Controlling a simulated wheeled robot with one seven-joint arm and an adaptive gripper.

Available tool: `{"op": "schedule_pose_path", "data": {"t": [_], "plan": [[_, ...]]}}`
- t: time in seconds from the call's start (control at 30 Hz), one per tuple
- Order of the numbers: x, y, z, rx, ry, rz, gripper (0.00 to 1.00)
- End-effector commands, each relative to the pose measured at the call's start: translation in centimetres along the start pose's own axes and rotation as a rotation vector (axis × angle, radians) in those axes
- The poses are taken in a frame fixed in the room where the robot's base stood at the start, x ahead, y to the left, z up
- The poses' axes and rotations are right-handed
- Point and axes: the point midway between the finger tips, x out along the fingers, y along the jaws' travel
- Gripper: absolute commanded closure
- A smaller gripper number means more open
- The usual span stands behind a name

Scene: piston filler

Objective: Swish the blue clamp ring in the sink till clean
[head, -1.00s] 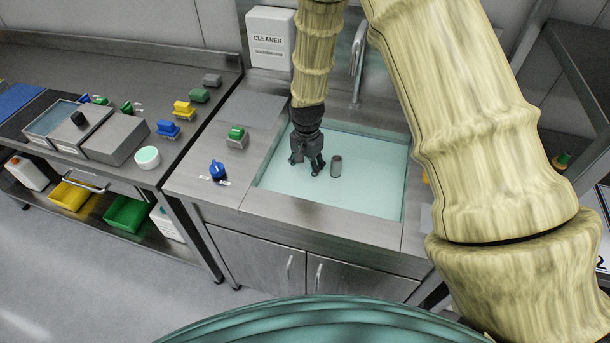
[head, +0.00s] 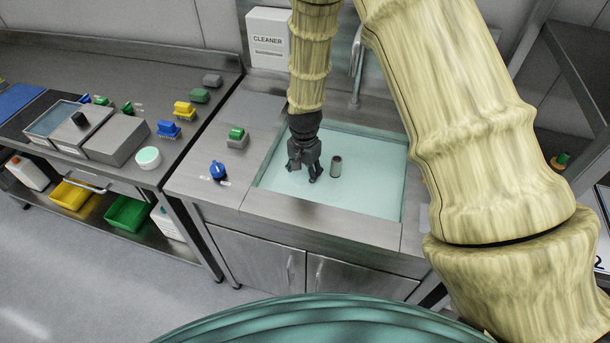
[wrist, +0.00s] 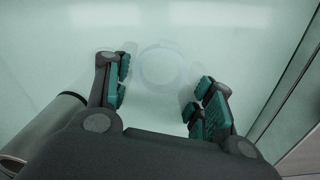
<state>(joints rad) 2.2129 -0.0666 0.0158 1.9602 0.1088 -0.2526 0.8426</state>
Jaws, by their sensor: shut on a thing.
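The sink basin (head: 375,192) is full of pale, cloudy teal water. My gripper (head: 304,172) points down into its left part, with its fingertips at or under the surface. In the wrist view, my gripper (wrist: 163,85) has its teal-padded fingers spread around a faint, pale round outline, which I take as the blue clamp ring (wrist: 143,67). The water blurs this outline, so its blue colour and any dirt cannot be made out. The ring cannot be picked out in the head view.
A tap (head: 357,70) and a cleaner box (head: 268,38) are behind. Water farther right is clear.

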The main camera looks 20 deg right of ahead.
Motion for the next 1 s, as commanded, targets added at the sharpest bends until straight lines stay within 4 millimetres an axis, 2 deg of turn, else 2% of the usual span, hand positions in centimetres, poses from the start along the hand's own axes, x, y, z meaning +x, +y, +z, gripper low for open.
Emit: {"op": "schedule_pose_path", "data": {"t": [0.67, 1.0], "plan": [[-0.1, -0.4, -1.1, 0.000, 0.001, 0.000, 0.72], [-1.8, -0.4, -1.1, 0.000, 0.001, 0.000, 0.72]]}}
